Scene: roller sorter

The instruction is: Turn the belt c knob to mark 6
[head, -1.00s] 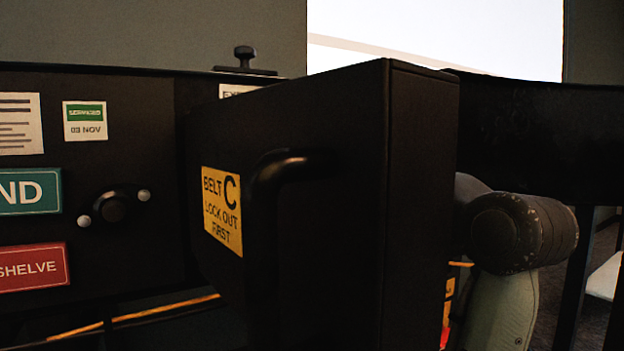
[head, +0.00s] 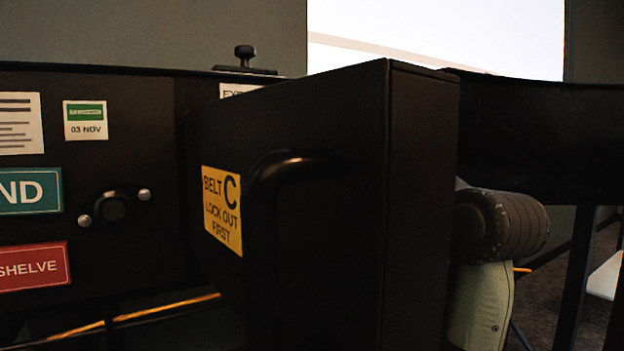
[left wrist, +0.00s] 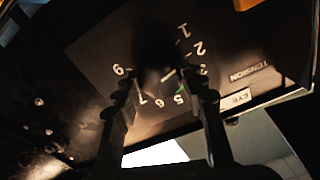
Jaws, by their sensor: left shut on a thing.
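In the left wrist view a dark knob (left wrist: 155,55) sits on a dark dial plate (left wrist: 95,50) with white numerals around it. My left gripper (left wrist: 163,80) has a finger on each side of the knob and is shut on it. A short white line shows between the fingertips, and a small green mark lies near the 5. The 6 and 7 are readable below the knob; the 4 is hard to make out by the right finger. In the head view the knob and my left gripper are hidden. My right gripper is in neither view.
In the head view a black door-like box (head: 420,200) stands out, with a yellow belt C lock-out label (head: 222,212) and a black handle (head: 262,210). A panel (head: 150,240) with teal and red signs is at left. The word TENSION shows beside the dial.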

